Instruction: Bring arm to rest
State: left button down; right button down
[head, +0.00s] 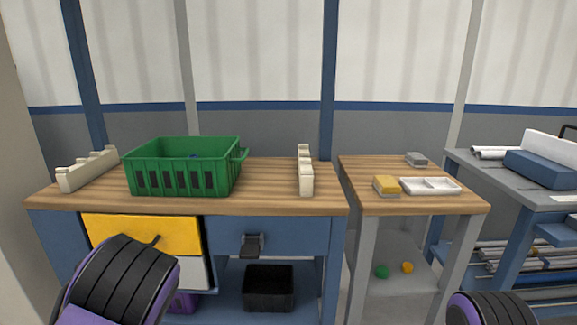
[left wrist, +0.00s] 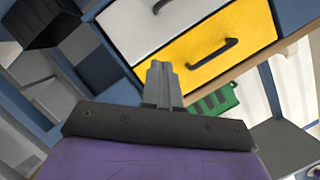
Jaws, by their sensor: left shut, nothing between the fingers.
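My left gripper (left wrist: 160,68) shows in the left wrist view, with its two grey fingers together and nothing between them. It points toward the drawer fronts of the workbench, with the white drawer (left wrist: 150,25) and the yellow drawer (left wrist: 245,30) ahead of it. In the head view my left arm (head: 120,280), purple and black, comes in at the lower left in front of the drawers; its fingers are hidden there. My right arm (head: 490,308) shows only as a black and purple part at the bottom right edge; its gripper is out of view.
A green crate (head: 185,180) stands on the wooden workbench (head: 270,200) between two notched cream racks (head: 88,170) (head: 305,178). A black bin (head: 269,287) sits below. The side table (head: 365,168) holds a yellow-topped block (head: 386,186) and a white tray (head: 430,186).

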pick_arm(q)
jog(key=s+d+f+n+g+y, duration=0.1)
jog(key=s+d+f+n+g, duration=0.1)
jog(key=s+f+n+g, duration=1.05)
jog(key=s+d+f+h, duration=0.1)
jog(key=s+d+f, duration=0.25)
jog(key=s, duration=0.65)
jog(key=s+d+f, duration=0.2)
jog(key=s+f, duration=0.3)
jog(key=s, duration=0.5)
notch_tip(320, 180, up, 16)
jog(key=p, duration=1.5)
jog(key=shift+w+a+f+n+t, duration=0.15)
jog(key=shift+w+f+n+t, duration=0.1)
jog(key=shift+n+t, duration=0.15)
